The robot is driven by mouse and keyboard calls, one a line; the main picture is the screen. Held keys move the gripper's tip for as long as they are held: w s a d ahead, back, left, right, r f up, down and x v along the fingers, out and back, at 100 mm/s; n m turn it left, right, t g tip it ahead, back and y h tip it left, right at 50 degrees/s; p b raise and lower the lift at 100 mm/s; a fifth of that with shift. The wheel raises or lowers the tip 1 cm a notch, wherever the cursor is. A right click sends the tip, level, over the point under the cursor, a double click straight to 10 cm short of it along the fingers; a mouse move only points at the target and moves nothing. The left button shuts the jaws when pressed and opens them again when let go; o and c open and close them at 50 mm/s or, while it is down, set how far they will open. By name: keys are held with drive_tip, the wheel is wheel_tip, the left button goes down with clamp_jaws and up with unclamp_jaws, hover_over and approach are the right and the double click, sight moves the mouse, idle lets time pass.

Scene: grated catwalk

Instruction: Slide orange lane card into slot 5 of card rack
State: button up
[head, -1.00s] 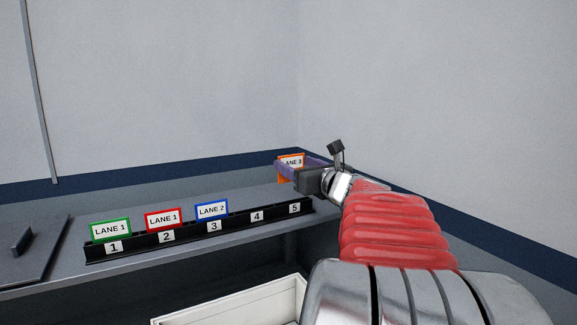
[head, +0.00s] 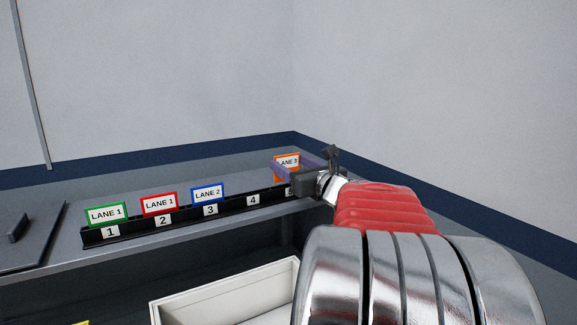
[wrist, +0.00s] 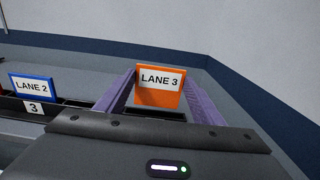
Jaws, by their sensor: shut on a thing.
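The orange lane card (head: 287,161), lettered LANE 3, is upright between the purple fingers of my gripper (head: 298,168). The black card rack (head: 185,222) runs along the shelf with numbered slots. The card is at the rack's right end, over the slot 5 area. The gripper covers most of the 5 label.
A green card (head: 106,214) stands in slot 1, a red card (head: 160,204) in slot 2 and a blue card (head: 208,193) in slot 3. Slot 4 (head: 253,200) is empty. A white bin (head: 225,291) sits below the shelf front. Walls close off the back and right.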

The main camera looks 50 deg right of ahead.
drive_tip(key=shift+s, duration=0.35)
idle(0.5)
drive_tip(key=shift+f, duration=0.2)
idle(0.9)
drive_tip(key=shift+f, duration=0.7)
drive_tip(key=shift+f, duration=0.35)
drive_tip(key=shift+f, duration=0.7)
drive_tip(key=o, duration=1.1)
drive_tip(key=shift+o, duration=0.2)
